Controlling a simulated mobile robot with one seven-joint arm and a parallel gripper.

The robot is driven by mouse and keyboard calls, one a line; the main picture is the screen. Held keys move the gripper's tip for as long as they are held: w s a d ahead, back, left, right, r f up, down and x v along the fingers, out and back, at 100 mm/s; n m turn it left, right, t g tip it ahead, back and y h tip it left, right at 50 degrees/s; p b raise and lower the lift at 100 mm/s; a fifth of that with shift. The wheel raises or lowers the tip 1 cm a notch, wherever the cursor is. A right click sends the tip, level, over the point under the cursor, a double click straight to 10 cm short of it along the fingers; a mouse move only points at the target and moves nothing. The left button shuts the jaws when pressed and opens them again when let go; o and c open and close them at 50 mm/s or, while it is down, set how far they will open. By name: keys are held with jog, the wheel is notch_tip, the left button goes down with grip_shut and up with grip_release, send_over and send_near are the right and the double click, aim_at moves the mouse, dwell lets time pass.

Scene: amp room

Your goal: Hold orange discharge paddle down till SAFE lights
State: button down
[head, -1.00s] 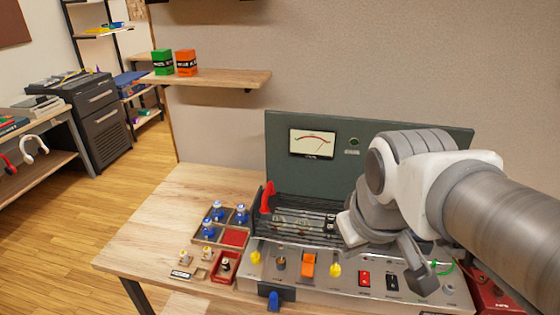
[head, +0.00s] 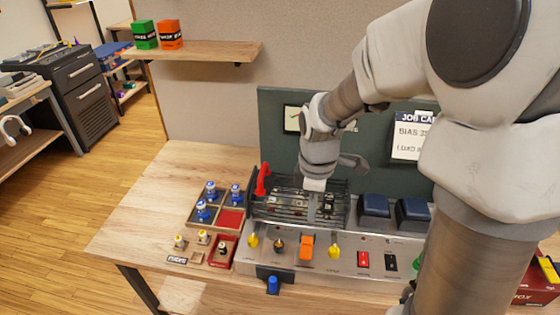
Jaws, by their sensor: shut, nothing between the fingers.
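The orange discharge paddle (head: 307,246) stands on the sloped front panel of the grey console (head: 345,242), between yellow knobs.
A red lever (head: 263,180) stands at the cage's left end. Two dark blue blocks (head: 375,206) stand right of the cage. A wooden tray (head: 222,202) with blue-topped parts is at left. Red (head: 362,261) and black switches sit right of the paddle.

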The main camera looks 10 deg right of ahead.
aim_at(306, 254)
jog(key=shift+w+a+f+n, duration=0.1)
jog(key=shift+w+f+n, duration=0.2)
jog(key=shift+f, duration=0.1)
notch_tip(306, 254, down, 14)
jog(key=shift+f+b, duration=0.1)
jog(key=shift+b, duration=1.05)
